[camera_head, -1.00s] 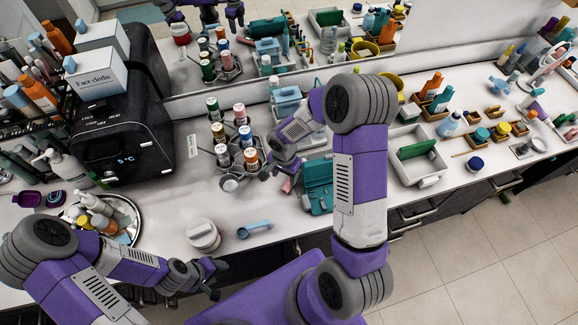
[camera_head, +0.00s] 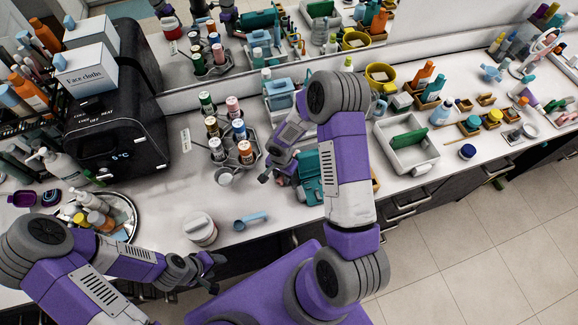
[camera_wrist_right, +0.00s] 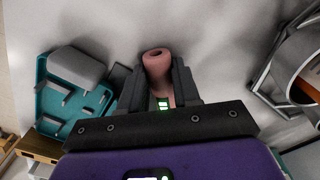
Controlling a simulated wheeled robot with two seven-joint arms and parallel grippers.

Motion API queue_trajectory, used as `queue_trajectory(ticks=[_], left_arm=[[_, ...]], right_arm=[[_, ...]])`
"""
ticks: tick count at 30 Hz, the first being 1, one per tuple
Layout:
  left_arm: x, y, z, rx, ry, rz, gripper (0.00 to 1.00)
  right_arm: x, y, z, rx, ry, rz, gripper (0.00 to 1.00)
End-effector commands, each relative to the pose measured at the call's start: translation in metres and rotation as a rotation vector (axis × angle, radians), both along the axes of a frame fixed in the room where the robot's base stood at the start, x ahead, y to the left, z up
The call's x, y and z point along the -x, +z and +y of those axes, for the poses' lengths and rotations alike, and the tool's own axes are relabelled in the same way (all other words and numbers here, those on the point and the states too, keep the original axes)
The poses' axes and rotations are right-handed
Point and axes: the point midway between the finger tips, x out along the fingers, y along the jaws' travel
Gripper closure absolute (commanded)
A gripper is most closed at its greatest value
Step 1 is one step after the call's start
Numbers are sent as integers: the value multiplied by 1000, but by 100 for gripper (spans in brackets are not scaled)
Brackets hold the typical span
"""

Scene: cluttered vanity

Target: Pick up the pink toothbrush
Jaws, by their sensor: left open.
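The pink toothbrush (camera_wrist_right: 157,68) shows in the right wrist view as a short, thick pink shaft with a rounded end. It sits between the two dark fingers of my right gripper (camera_wrist_right: 158,85), which are close against both its sides. In the head view my right gripper (camera_head: 272,172) is low over the counter, between the teal case and the bottle rack, and hides the toothbrush. I cannot tell whether the toothbrush is off the counter. My left gripper (camera_head: 214,273) is open and empty at the counter's front edge.
A teal case (camera_head: 310,180) lies just right of my right gripper; it also shows in the wrist view (camera_wrist_right: 55,100). A bottle rack (camera_head: 217,153) stands to its left. A white jar (camera_head: 200,229) and blue scoop (camera_head: 250,221) are nearer the front. A white tray (camera_head: 421,164) stands right.

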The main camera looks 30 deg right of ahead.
Motion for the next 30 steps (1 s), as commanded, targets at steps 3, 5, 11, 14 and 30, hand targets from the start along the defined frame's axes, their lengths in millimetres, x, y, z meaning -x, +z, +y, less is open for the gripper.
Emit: queue_trajectory(ticks=[3, 5, 11, 14, 30], left_arm=[[0, 0, 0, 0, 0, 0, 45], [0, 0, 0, 0, 0, 0, 45], [0, 0, 0, 0, 0, 0, 45], [0, 0, 0, 0, 0, 0, 45], [0, -16, 0, 0, 0, 0, 45]], right_arm=[[0, 0, 0, 0, 0, 0, 88], [0, 0, 0, 0, 0, 0, 97], [0, 0, 0, -1, 0, -1, 100], [0, 1, 0, 0, 1, -1, 100], [-11, 25, 40, 1, -2, -6, 100]])
